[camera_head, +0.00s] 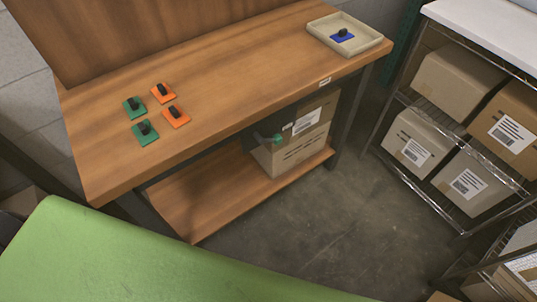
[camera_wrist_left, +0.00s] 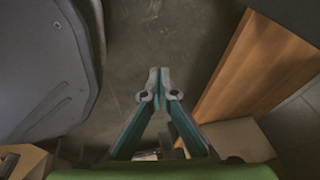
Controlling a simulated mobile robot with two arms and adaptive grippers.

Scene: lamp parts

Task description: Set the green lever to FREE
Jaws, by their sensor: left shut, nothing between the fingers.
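The lever cannot be made out there. Neither gripper is visible in the head view.
Green plates (camera_head: 146,138) and orange plates (camera_head: 177,121) with black knobs sit on the bench's left side. A beige tray (camera_head: 372,46) holds a blue plate (camera_head: 342,36). A box (camera_head: 300,142) is on the lower shelf. A wire rack with boxes (camera_head: 412,143) stands right, past open floor.

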